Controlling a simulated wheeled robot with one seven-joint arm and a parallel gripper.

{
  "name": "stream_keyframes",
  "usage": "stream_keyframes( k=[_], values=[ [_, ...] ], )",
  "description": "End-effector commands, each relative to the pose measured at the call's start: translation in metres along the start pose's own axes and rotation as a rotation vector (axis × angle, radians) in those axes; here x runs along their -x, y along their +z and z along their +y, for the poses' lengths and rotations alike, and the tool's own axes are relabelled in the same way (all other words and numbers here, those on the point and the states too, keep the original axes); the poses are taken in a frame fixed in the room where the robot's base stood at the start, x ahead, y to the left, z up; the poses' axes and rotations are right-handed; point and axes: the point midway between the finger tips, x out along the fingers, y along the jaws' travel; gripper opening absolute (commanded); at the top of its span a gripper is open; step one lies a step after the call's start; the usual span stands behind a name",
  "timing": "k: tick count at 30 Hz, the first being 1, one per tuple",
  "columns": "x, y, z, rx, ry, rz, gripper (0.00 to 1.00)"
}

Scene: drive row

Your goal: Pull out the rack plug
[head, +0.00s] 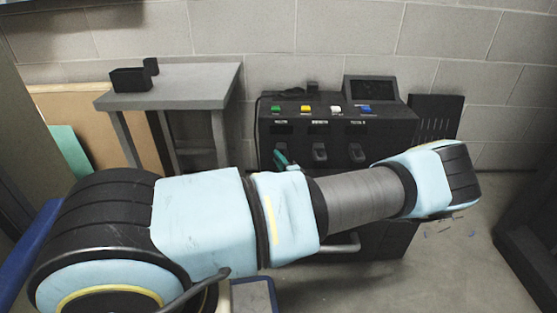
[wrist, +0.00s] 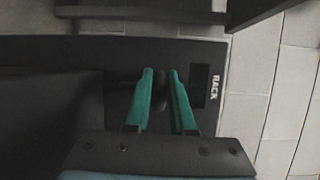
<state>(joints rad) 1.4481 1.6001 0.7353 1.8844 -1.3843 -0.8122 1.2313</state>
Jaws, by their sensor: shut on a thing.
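My gripper (wrist: 161,76) shows in the wrist view as two teal fingers, close together at a dark panel (wrist: 205,50) marked RACK at the right. It is shut on a dark thing between the fingers, which I take to be the rack plug; it hardly stands out from the panel. In the head view, my gripper (head: 282,158) is at the left end of the black unit's front, and its teal fingers hide what they hold there. Whether the plug is still seated cannot be told.
The black unit (head: 390,130) carries two more dark plugs (head: 320,153) (head: 356,152) to the right, coloured tabs and a screen (head: 371,89). A grey table (head: 200,80) with a black box (head: 130,79) stands left. My arm crosses in front. A dark cabinet (head: 525,215) stands far right.

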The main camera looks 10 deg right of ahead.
Motion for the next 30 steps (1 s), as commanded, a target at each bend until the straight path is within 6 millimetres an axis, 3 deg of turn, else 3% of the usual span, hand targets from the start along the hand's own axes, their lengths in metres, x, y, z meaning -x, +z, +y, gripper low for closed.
stream_keyframes(
  k=[9,16,17,21,24,30],
  values=[
    [0.025,0.010,0.004,-0.002,0.008,-0.001,0.00],
    [0.026,0.011,0.005,-0.003,0.008,-0.002,0.00],
    [0.026,0.011,0.005,-0.003,0.008,-0.002,0.24],
    [0.025,0.011,0.004,-0.002,0.006,-0.001,0.40],
    [0.025,0.010,0.004,-0.002,0.005,-0.001,0.51],
    [0.024,0.010,0.002,-0.001,0.002,-0.001,0.51]
  ],
)
